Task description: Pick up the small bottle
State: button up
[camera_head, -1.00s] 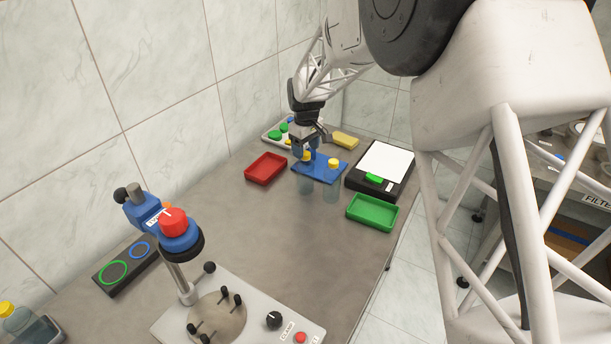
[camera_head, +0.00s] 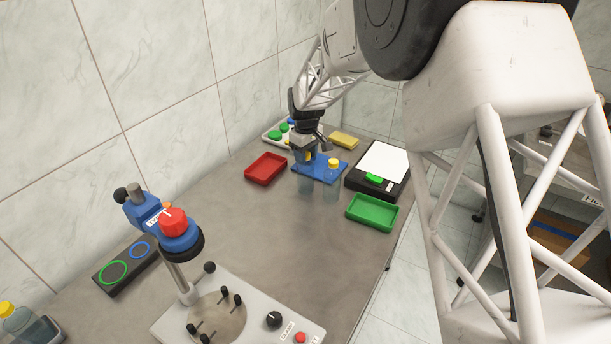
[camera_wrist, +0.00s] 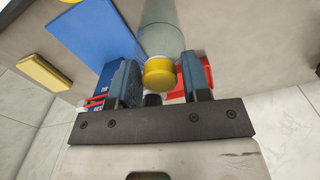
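Two clear bottles with yellow caps stand at the blue rack, a left one (camera_head: 305,184) and a right one (camera_head: 332,187). I cannot tell for sure which is the smaller. My gripper (camera_head: 304,156) is low over the left bottle and partly hides its cap. In the wrist view, a bottle with a yellow cap (camera_wrist: 159,74) and a clear body (camera_wrist: 159,33) lies between the two blue fingers of my gripper (camera_wrist: 160,68). Narrow gaps seem to show on both sides of the cap, so the fingers look open around it.
The blue rack (camera_head: 314,172) has a red tray (camera_head: 266,168) to its left. A green tray (camera_head: 372,213) and a black scale (camera_head: 377,186) are to its right. A yellow block (camera_head: 344,140) lies behind. A capping stand (camera_head: 180,238) is in front; the table between is clear.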

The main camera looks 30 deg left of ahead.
grip_shut()
jog(key=shift+r, duration=0.2)
jog(key=shift+r, duration=1.5)
jog(key=shift+s+d+r, duration=0.15)
jog(key=shift+s+d, duration=0.05)
jog(key=shift+d, duration=0.05)
jog(key=s+d+r, duration=0.1)
jog(key=s+d, duration=0.9)
jog(key=s, duration=0.1)
jog(key=shift+s+d+r, duration=0.15)
jog(key=shift+d+r, duration=0.05)
